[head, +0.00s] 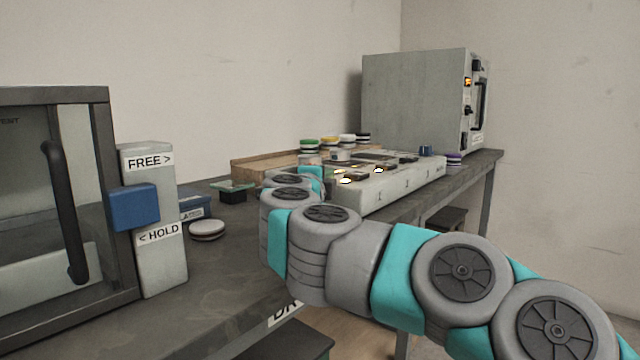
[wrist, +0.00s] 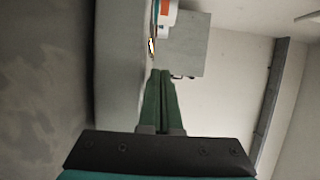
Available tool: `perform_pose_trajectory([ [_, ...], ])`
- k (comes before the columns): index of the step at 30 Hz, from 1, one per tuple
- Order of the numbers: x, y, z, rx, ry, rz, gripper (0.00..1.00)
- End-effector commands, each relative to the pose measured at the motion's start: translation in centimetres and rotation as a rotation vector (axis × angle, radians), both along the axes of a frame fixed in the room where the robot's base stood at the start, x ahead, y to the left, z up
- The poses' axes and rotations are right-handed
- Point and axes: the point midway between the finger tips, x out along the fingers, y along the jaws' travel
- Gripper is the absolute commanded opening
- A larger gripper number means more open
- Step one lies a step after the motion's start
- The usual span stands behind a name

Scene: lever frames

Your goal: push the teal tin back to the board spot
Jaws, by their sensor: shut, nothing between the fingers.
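I cannot make out a teal tin in either view; my arm covers part of the bench in the head view. A board spot cannot be told apart either. My gripper (wrist: 159,73) shows in the wrist view with its two green fingers together and nothing between them. The fingers point along a pale grey surface (wrist: 120,70) on their left. In the head view my gripper is hidden behind my own arm, near the console (head: 400,188).
Several coloured-lidded tins (head: 329,141) stand behind the console. A purple-banded tin (head: 453,160) and a blue cup (head: 426,150) are near the grey oven (head: 415,100). A white-topped disc (head: 207,229) and a green-topped dark box (head: 232,191) lie left, by the FREE/HOLD post (head: 160,265).

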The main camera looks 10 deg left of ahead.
Motion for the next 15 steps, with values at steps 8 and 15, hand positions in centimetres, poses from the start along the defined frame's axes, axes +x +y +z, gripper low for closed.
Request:
perform_pose_trajectory([
  [8,4.1,-1.0,0.0,0.002,0.000,-0.006,0.00],
  [15,7.0,-1.5,0.1,0.002,-0.001,-0.004,0.00],
])
